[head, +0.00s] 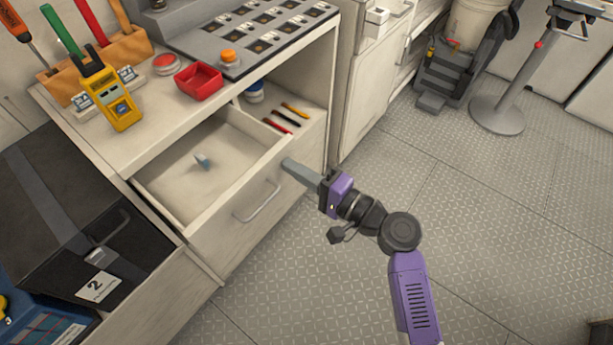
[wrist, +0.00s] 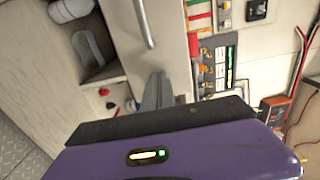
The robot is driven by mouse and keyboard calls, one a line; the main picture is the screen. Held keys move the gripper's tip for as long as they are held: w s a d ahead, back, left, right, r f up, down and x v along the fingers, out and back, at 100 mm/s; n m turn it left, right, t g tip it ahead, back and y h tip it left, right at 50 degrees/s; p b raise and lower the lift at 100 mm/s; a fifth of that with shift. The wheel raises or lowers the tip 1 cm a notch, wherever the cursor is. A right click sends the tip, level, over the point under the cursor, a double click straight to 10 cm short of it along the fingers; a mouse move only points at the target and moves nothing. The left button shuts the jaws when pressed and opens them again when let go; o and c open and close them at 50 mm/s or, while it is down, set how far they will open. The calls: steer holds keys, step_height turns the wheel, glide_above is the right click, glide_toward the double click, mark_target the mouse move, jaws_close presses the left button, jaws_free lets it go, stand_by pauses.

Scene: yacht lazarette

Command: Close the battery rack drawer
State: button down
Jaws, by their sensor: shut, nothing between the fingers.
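A pale drawer (head: 215,232) stands open in the cabinet, with a grey bar handle (head: 258,202) on its front. I take it to be the battery rack drawer.
The worktop above holds a red tray (head: 198,81), a yellow meter (head: 108,92) and a switch panel (head: 262,30). A shelf right of the drawer holds pens (head: 280,124). A black box marked 2 (head: 75,215) stands at left. The patterned floor (head: 300,270) in front is clear.

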mark_target(234, 140)
steer(key=b+x, duration=0.6)
steer(key=x, duration=1.2)
steer(key=shift+b, duration=0.35)
steer(key=shift+w+a+r, duration=0.2)
steer(key=shift+w+a, duration=0.15)
steer(key=shift+a, duration=0.1)
